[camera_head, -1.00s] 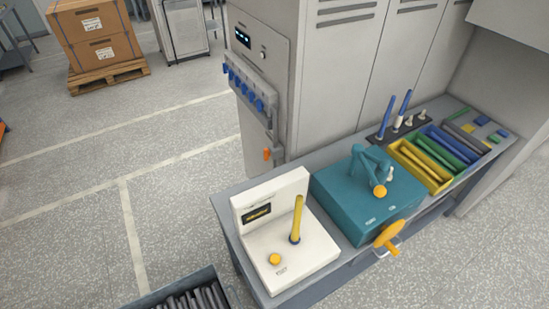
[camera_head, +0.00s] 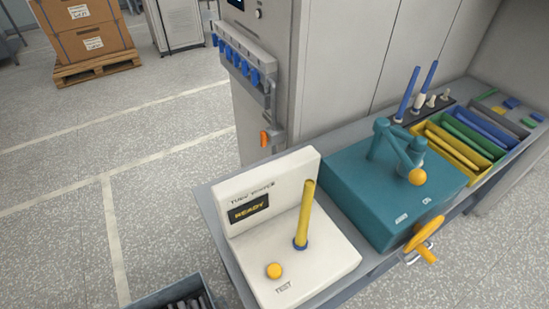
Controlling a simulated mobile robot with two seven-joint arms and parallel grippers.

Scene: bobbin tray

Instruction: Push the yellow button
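A yellow bobbin tube (camera_head: 305,215) stands slightly tilted in a blue ring on the tester, right of the button. The tester's upright back panel carries a dark display (camera_head: 248,208) reading READY in yellow. Neither of my grippers is in view, and nothing touches the button.
A teal machine (camera_head: 390,190) with an orange ball and a yellow handwheel (camera_head: 425,236) stands right of the tester. Trays of coloured tubes (camera_head: 452,146) lie at the bench's right. A dark bin (camera_head: 170,296) sits lower left. Open floor (camera_head: 110,165) lies left.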

